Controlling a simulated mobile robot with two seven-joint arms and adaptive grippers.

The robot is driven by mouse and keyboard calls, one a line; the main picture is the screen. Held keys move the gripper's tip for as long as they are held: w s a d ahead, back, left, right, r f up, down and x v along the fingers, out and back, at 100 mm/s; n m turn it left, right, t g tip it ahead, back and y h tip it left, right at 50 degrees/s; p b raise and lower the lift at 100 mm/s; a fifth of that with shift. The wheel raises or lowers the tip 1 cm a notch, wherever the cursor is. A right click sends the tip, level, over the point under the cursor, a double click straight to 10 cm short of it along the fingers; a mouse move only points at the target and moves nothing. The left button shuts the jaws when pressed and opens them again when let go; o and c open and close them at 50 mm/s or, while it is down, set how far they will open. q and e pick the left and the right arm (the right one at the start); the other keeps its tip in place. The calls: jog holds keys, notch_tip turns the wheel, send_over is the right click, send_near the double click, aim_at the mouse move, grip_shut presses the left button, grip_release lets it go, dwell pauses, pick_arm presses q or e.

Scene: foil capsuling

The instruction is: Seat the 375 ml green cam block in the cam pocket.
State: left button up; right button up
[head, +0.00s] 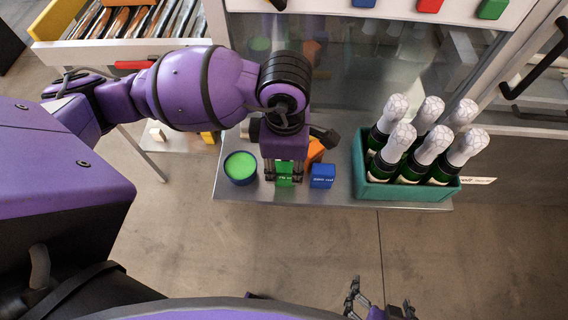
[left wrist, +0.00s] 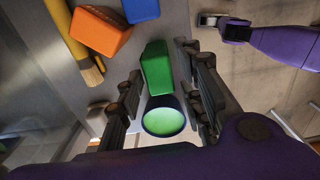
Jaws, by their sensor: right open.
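The green cam block (head: 285,180) stands on the grey metal shelf, with partly hidden lettering on its front. My left gripper (head: 284,172) points down over it and covers part of it. In the left wrist view, the green block (left wrist: 157,68) shows between the spread fingers of my left gripper (left wrist: 168,85), with a visible gap on either side, so it does not look gripped. My right gripper (head: 378,306) is at the bottom edge of the head view, open and empty, away from the shelf. I cannot make out the cam pocket.
A blue block (head: 322,176) and an orange block (head: 316,150) stand close by on the right. A green-filled round dish (head: 240,167) is on the left. A teal crate (head: 408,192) of foil-topped bottles stands further right. A brush (left wrist: 88,62) lies near the orange block.

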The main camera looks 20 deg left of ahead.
pick_arm(q)
notch_tip(320, 180, down, 2)
jog(key=shift+w+f, duration=0.15)
jog(key=shift+f, duration=0.05)
grip_shut()
jog(key=shift+r, duration=0.1)
jog(key=shift+r, duration=0.5)
jog(key=shift+d+r, duration=0.2)
jog(key=shift+r, duration=1.05)
jog(key=s+d+r, duration=0.3)
jog(key=d+r, duration=0.6)
jog(key=d, duration=0.4)
jog(key=shift+s+r, duration=0.2)
